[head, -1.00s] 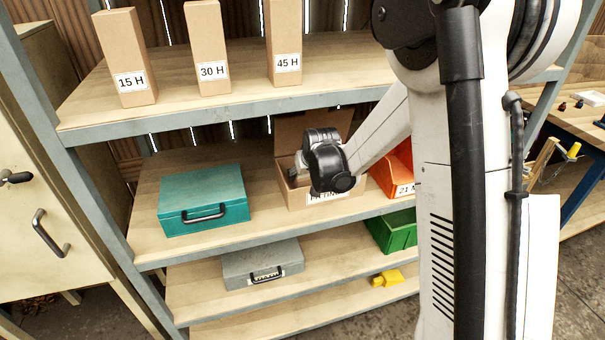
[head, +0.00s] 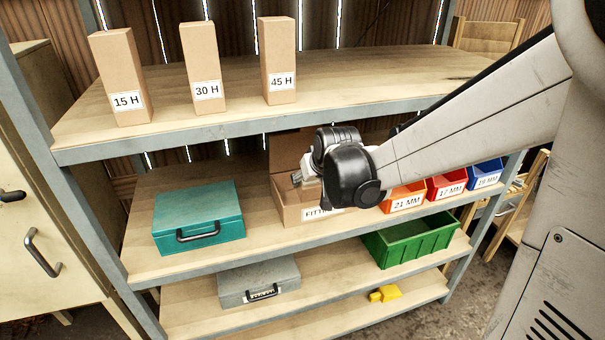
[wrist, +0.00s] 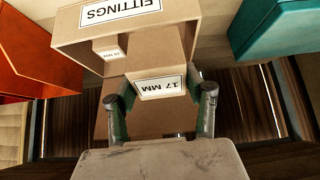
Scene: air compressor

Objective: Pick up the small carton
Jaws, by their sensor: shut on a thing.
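A small cardboard carton labelled 17 MM (wrist: 159,67) sits between the two fingers of my gripper (wrist: 160,103) in the wrist view. The fingers are shut on its sides. The open carton labelled FITTINGS (wrist: 190,35) surrounds or lies just beyond it; I cannot tell how far the small carton is lifted. Another small carton (wrist: 110,48) with a label too small to read is inside the FITTINGS carton. In the head view my gripper (head: 308,180) is over the FITTINGS carton (head: 290,214) on the middle shelf, and my wrist hides the held carton.
A teal case (head: 198,215) stands left of the FITTINGS carton. Orange (head: 403,198), red (head: 446,187) and blue (head: 487,174) bins stand to its right. The upper shelf (head: 180,130) with several tall cartons is above. A green crate (head: 410,240) and grey case (head: 258,283) are below.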

